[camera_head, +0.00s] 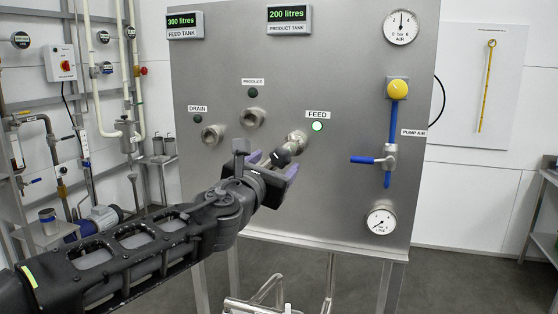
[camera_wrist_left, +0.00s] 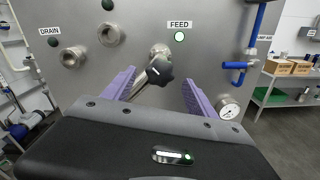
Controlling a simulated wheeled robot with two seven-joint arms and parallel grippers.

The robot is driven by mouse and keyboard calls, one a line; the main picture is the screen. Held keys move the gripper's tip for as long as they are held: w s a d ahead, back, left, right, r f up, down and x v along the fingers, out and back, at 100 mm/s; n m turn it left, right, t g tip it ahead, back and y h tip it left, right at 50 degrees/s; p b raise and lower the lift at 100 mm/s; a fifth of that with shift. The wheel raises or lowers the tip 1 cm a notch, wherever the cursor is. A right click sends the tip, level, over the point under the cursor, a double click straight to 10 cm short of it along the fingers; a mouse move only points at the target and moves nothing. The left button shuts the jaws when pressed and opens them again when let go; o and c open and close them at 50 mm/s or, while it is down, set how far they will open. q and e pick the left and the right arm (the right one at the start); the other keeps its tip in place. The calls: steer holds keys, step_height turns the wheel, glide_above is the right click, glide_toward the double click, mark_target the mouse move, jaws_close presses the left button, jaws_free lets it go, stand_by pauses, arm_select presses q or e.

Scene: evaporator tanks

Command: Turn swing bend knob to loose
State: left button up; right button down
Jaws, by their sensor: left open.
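The swing bend is a steel pipe bend at the FEED port of the grey panel (camera_head: 330,200), with a dark lobed knob (camera_wrist_left: 159,70) on it. In the left wrist view the knob sits between the two purple fingers of my left gripper (camera_wrist_left: 158,90), with a gap on each side. In the head view my left gripper (camera_head: 280,172) is at the panel just below the FEED port, and it partly hides the bend (camera_head: 297,138). The left gripper is open. My right gripper is not in view.
The DRAIN port (camera_head: 212,133) and PRODUCT port (camera_head: 252,117) are open steel fittings left of FEED. A lit green lamp (camera_head: 317,127) is beside FEED. A blue pump air valve handle (camera_head: 366,160) and a gauge (camera_head: 381,221) are to the right. Shelves stand at both sides.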

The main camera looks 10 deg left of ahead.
mark_target(278, 160)
arm_select(q)
steer(key=shift+w+d, duration=0.1)
steer(key=shift+w, duration=1.75)
steer(key=c, duration=1.3)
